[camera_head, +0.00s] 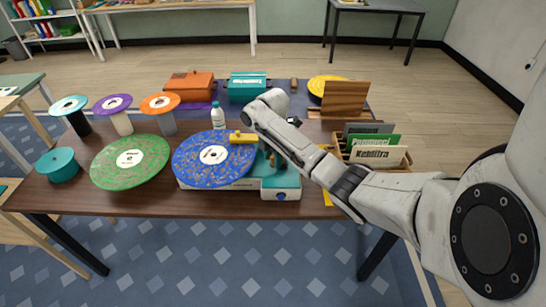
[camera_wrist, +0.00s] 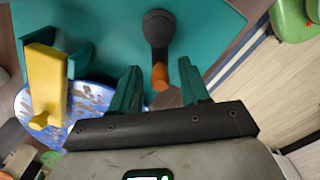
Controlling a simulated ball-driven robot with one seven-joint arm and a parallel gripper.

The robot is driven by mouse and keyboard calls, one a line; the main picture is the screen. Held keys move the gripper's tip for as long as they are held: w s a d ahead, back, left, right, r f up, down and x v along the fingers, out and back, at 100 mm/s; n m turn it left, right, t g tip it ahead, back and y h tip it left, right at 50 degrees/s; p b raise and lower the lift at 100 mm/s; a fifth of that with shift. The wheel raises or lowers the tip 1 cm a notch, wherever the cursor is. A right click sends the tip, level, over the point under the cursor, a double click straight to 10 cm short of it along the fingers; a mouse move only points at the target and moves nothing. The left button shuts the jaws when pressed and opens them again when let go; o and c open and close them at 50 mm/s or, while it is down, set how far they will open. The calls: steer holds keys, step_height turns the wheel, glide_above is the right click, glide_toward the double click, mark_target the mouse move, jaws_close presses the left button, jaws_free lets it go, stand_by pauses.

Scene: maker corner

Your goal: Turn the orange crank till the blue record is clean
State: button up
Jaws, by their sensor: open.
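The blue record (camera_head: 196,172) lies flat on a white and teal machine (camera_head: 283,193) near the table's front edge, with brownish specks over its surface. The specks also show on the record in the wrist view (camera_wrist: 92,98). A yellow bar (camera_head: 243,138) reaches over the record's right side. The crank (camera_wrist: 159,76) has an orange knob and a dark arm over a teal surface; in the head view my arm hides it. My gripper (camera_wrist: 157,68) is open, its teal fingers either side of the knob in the picture; I cannot tell whether they touch it.
A green record (camera_head: 112,171) lies left of the machine. Several discs on stands and a teal pot (camera_head: 60,167) are at the table's left. A white bottle (camera_head: 218,118) stands behind the blue record. A wooden rack with sleeves (camera_head: 377,156) is at the right.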

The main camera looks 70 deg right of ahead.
steer(key=shift+f, duration=0.15)
steer(key=shift+c, duration=0.3)
jaws_close()
stand_by(0.3)
